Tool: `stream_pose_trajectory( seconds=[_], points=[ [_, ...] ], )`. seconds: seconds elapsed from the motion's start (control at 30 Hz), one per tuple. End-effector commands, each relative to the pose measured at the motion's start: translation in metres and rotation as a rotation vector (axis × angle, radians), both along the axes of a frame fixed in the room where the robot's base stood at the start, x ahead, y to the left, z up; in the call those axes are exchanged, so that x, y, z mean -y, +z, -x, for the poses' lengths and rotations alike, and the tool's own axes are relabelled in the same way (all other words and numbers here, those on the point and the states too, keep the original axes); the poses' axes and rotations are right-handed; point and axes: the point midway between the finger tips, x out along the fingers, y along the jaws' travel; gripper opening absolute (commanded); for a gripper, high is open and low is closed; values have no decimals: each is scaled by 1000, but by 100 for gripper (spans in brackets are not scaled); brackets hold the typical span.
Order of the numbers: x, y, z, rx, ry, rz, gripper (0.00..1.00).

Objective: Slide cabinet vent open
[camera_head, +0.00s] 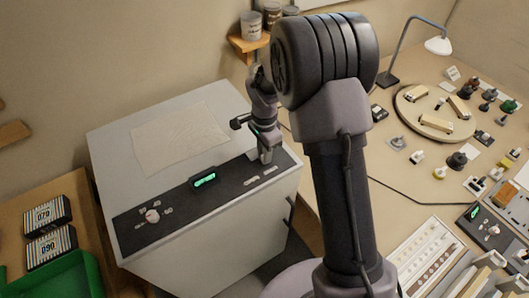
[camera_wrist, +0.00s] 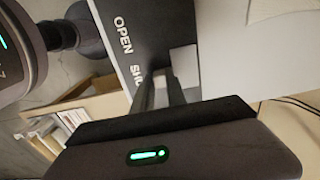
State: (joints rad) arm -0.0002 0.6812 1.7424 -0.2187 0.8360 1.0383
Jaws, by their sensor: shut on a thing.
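The white cabinet (camera_head: 215,235) has a dark panel strip (camera_head: 225,188) along its front top edge. My gripper (camera_head: 266,158) reaches down to the right end of this strip. In the wrist view, the fingers of my gripper (camera_wrist: 162,92) are shut on the pale grey vent slider (camera_wrist: 184,61), which is partly hidden by them. The panel carries the words OPEN (camera_wrist: 122,35) and SHUT (camera_wrist: 137,73), the latter partly covered by a finger. The slider is beside the SHUT word. The vent opening itself cannot be made out.
A paper sheet (camera_head: 180,137) lies on the cabinet top. A dark handle (camera_head: 290,211) is on its right side. The bench at right is crowded with small parts.

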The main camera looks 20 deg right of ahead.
Motion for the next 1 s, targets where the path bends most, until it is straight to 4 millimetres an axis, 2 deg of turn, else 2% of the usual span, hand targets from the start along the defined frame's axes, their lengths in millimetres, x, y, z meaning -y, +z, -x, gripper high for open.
stream_pose_trajectory(
  seconds=[0.27,0.5,0.63,0.97,1.0],
  points=[
    [-3,0,0,2,1,0,0],
    [-48,-2,14,3,5,0,0],
    [-66,-1,20,3,3,0,0],
    [-71,1,23,1,0,-1,0],
    [-71,1,23,1,0,-1,19]
  ],
)
